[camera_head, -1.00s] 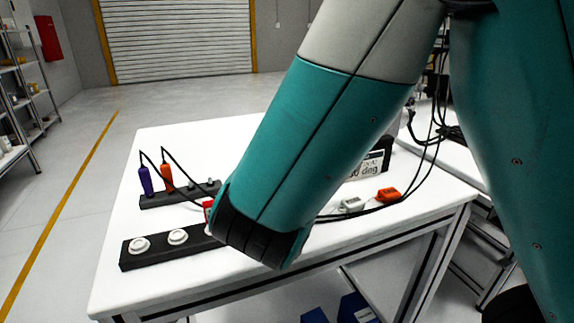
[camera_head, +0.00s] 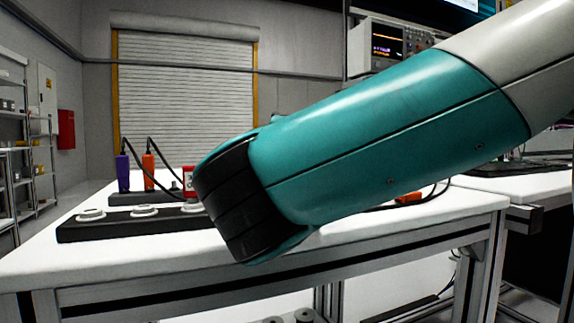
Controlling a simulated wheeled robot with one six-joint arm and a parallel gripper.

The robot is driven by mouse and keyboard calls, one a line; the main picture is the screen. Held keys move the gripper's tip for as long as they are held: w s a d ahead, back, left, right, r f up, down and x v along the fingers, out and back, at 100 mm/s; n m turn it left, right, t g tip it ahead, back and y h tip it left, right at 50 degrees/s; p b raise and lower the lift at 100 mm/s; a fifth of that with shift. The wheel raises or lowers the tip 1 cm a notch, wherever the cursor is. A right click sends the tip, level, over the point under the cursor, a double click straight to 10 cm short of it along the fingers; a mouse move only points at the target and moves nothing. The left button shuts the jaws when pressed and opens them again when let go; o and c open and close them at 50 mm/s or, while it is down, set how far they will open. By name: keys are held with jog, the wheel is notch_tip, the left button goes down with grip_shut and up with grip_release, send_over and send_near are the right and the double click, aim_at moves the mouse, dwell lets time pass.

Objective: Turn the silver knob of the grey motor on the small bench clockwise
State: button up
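The small white bench (camera_head: 30,268) fills the lower part of the head view. I cannot make out the grey motor or its silver knob; my teal arm link crosses the bench and hides much of its top. A small red and white part (camera_head: 188,180) peeks out left of the black joint, mostly hidden.
A black strip with white round discs (camera_head: 90,214) lies at the front left. Behind it, a purple plug (camera_head: 123,173) and an orange plug (camera_head: 149,172) stand upright with black cables. An orange connector (camera_head: 408,197) lies at right. A bench instrument (camera_head: 388,42) stands behind.

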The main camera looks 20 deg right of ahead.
jog(key=shift+b, duration=0.3)
jog(key=o, duration=0.9)
notch_tip(320, 180, up, 20)
jog(key=p, duration=1)
